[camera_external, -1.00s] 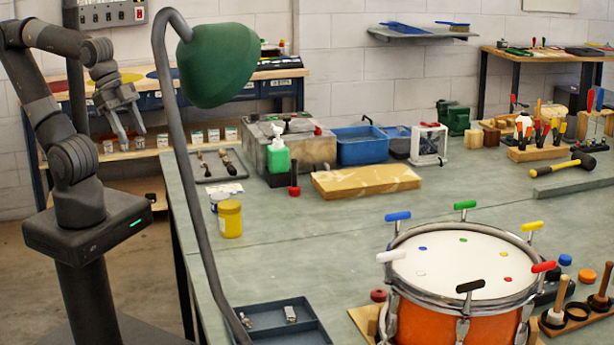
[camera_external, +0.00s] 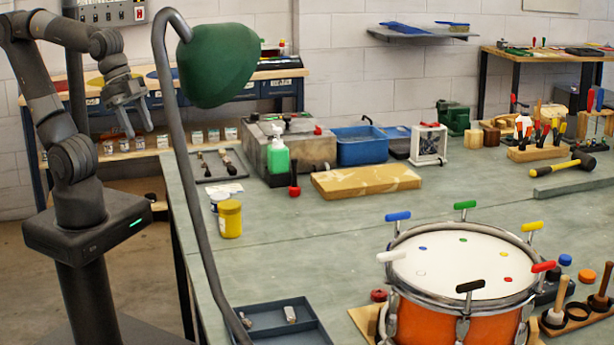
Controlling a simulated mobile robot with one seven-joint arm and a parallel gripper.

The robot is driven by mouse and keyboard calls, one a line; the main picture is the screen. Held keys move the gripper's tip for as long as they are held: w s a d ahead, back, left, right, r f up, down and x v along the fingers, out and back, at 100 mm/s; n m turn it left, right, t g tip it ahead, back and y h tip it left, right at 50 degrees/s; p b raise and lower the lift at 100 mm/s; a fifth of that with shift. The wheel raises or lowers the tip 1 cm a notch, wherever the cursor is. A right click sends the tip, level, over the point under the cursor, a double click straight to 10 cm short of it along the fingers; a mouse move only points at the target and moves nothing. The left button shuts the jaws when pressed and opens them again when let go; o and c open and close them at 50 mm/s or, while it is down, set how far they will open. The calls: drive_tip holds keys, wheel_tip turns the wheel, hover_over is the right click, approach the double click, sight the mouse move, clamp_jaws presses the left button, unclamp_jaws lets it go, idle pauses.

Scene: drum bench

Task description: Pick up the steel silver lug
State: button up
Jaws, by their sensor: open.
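Two small silvery metal pieces lie in the grey compartment tray at the front left of the bench. One silver lug-like piece (camera_external: 290,314) is in the right part of the tray (camera_external: 262,333), and another (camera_external: 245,320) is at its left, partly behind the lamp stem. Both are small, so I cannot tell which is the steel one. My gripper (camera_external: 140,132) is open and empty. It hangs in the air at the upper left, beyond the bench's left edge and well away from the tray.
A green lamp (camera_external: 218,65) on a curved stem stands between my arm and the bench top. An orange drum (camera_external: 455,318) with coloured keys stands right of the tray. A yellow jar (camera_external: 230,218) stands near the left edge. The middle of the bench (camera_external: 310,240) is clear.

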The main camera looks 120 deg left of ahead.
drive_tip(key=w+d+r+m+h, duration=0.1)
drive_tip(key=w+d+r+m, duration=0.15)
drive_tip(key=w, duration=1.15)
drive_tip(key=m+g+h, duration=0.2)
drive_tip(key=m+g, duration=0.1)
drive_tip(key=m, duration=0.4)
hover_over(289, 308)
drive_tip(key=s+a, duration=0.1)
drive_tip(key=a, duration=0.1)
wheel_tip(289, 308, down, 24)
drive_tip(key=shift+r, duration=0.15)
drive_tip(key=x, duration=0.5)
drive_tip(key=shift+s+d, duration=0.1)
drive_tip(key=shift+s, duration=0.05)
clamp_jaws()
